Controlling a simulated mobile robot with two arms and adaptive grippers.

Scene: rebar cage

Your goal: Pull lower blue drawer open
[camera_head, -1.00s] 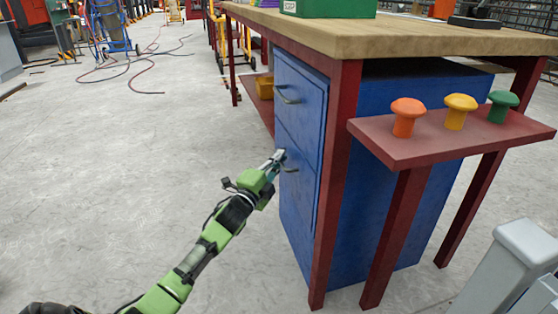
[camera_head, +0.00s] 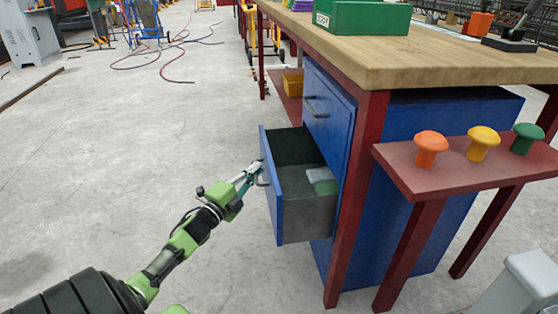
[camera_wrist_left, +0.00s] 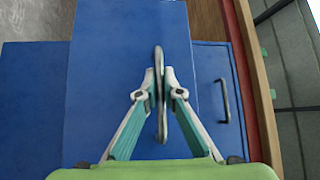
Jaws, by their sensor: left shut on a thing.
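The lower blue drawer (camera_head: 308,210) stands pulled out from the blue cabinet under the workbench, its grey inside in view. A pale item and a green item (camera_head: 323,182) lie in it. My left gripper (camera_head: 257,173) is at the drawer's front, shut on its handle. In the left wrist view the fingers (camera_wrist_left: 159,88) close from both sides on the curved metal handle (camera_wrist_left: 160,120), with the blue drawer front (camera_wrist_left: 128,60) behind. The upper blue drawer (camera_head: 328,115) is shut, and its handle (camera_wrist_left: 223,100) also shows in the left wrist view. My right gripper is not in view.
The wooden bench top (camera_head: 420,62) carries a green box (camera_head: 362,18). A red side shelf (camera_head: 420,175) with orange, yellow and green mushroom-shaped knobs stands at the right. Red legs frame the cabinet. The floor (camera_head: 130,150) left of the drawer is clear.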

